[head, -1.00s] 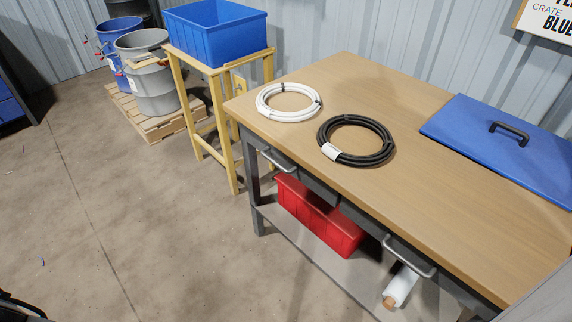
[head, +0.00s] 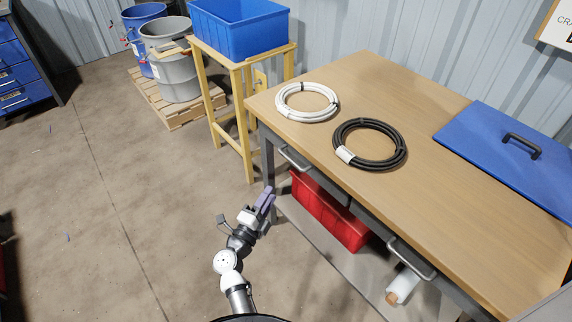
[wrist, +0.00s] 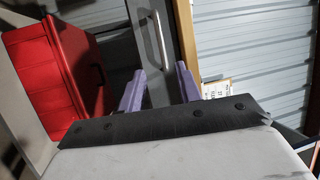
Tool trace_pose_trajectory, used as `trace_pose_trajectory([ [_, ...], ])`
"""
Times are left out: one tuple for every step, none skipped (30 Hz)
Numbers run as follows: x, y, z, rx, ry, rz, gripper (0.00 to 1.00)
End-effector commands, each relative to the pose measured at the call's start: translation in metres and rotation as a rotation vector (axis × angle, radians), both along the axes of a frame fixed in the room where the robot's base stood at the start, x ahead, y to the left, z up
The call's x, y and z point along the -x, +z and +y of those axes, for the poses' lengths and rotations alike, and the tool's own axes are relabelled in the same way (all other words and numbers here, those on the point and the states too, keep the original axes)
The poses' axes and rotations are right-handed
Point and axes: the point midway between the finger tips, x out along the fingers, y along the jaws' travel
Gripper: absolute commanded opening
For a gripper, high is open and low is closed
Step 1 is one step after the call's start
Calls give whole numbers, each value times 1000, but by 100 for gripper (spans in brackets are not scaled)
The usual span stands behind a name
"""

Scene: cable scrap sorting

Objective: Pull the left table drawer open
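The wooden-topped table (head: 400,190) has two grey drawers under its top. The left drawer (head: 318,184) is shut, and its bar handle (head: 295,158) is at the table's left end. My gripper (head: 267,200) has purple fingers and is in front of and below that handle, apart from it. In the wrist view, the fingers (wrist: 160,90) are spread with nothing between them. The handle (wrist: 161,40) shows beyond them on the grey drawer front (wrist: 136,30).
A red bin (head: 325,215) sits on the lower shelf. A second handle (head: 411,259) is further right. White (head: 307,102) and black (head: 370,143) cable coils and a blue lid (head: 510,155) lie on top. A wooden stand with a blue crate (head: 240,28) is behind left.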

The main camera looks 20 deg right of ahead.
Motion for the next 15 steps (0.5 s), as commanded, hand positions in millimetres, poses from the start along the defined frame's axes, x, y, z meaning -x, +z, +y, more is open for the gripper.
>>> trace_pose_trajectory([
  [-6, 4, -7, 0, -3, -2, 34],
  [-10, 6, -11, 0, -2, -3, 34],
  [-16, 7, -17, 0, -2, -3, 34],
  [-21, 9, -22, 1, -2, -4, 34],
  [-25, 10, -27, -1, -2, -4, 34],
  [-31, 12, -33, -1, -2, -4, 34],
  [-36, 13, -38, 0, -2, -5, 34],
  [-40, 14, -42, -1, 0, -4, 34],
  [-46, 16, -49, -1, -1, -5, 34],
  [-50, 16, -53, -1, 0, -4, 34],
  [-54, 18, -57, 0, 0, -4, 34],
  [-59, 19, -62, 1, 0, -4, 34],
  [-62, 19, -66, 1, 0, -4, 34],
  [-65, 21, -70, 0, 0, -4, 34],
  [-69, 21, -73, 0, 1, -3, 34],
])
